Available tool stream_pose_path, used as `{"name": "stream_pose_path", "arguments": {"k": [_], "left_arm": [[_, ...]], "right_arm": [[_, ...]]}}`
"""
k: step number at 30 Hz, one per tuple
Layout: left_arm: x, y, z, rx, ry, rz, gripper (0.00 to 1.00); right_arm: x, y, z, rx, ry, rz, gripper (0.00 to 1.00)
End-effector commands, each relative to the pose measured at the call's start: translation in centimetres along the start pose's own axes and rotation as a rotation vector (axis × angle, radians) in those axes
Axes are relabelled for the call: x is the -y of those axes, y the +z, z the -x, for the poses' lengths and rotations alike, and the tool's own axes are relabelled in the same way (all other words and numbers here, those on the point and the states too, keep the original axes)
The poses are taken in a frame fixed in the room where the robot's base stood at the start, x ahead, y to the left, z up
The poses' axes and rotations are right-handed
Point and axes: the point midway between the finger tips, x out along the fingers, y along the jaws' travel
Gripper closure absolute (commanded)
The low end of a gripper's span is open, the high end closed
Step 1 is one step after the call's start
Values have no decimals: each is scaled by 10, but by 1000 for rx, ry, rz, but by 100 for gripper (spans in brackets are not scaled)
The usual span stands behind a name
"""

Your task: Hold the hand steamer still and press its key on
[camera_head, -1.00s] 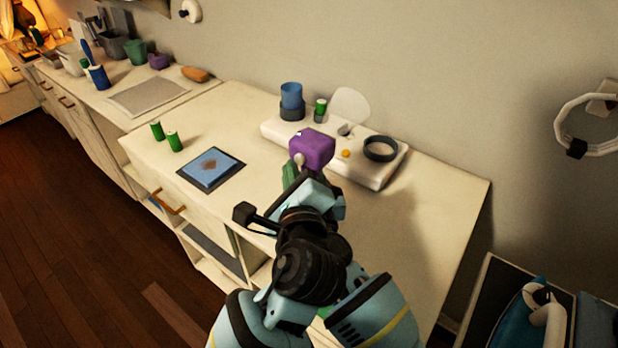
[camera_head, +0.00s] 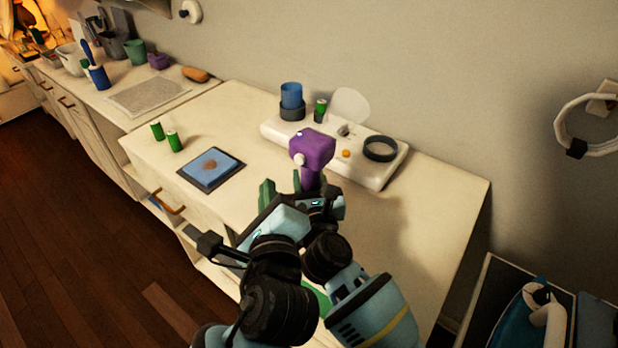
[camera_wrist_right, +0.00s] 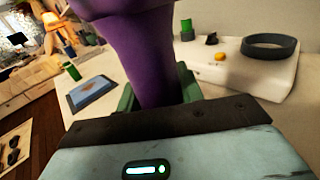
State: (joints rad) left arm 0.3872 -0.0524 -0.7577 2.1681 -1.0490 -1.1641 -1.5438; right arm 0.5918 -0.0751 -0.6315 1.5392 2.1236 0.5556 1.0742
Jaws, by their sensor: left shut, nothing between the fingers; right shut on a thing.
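The purple hand steamer (camera_head: 314,148) is upright above the worktop, with a small white round part (camera_head: 299,160) on its left side. My right gripper (camera_head: 312,187) is shut on its handle. The right wrist view shows the purple handle (camera_wrist_right: 148,60) between the green fingers; the steamer's top is cut off there. My left gripper (camera_head: 267,190) is shut and empty, left of and lower than the steamer, apart from it. I cannot tell whether the steamer's key is pressed.
A white base unit (camera_head: 375,182) with a dark ring (camera_head: 380,149) and an orange button (camera_head: 346,154) stands behind the steamer. A blue cup (camera_head: 291,95) is at its left end. A tablet-like panel (camera_head: 211,168) and green cylinders (camera_head: 174,141) lie left; bare worktop lies between.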

Motion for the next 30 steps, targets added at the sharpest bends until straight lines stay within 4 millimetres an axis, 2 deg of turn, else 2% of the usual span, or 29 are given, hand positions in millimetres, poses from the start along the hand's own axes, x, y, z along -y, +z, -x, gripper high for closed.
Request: {"name": "stream_pose_path", "arguments": {"k": [8,9,14,23,26,30], "left_arm": [[-1,1,1,0,0,0,100],[-1,1,1,0,0,0,100],[-1,1,1,0,0,0,100],[-1,1,1,0,0,0,100],[-1,1,1,0,0,0,100],[-1,1,1,0,0,0,100]], "right_arm": [[0,-1,0,-1,0,0,100],[0,-1,0,-1,0,0,58],[0,0,0,-1,0,0,38],[0,0,1,-1,0,0,38],[0,-1,7,0,1,0,38],[0,-1,25,-2,0,-2,38]]}}
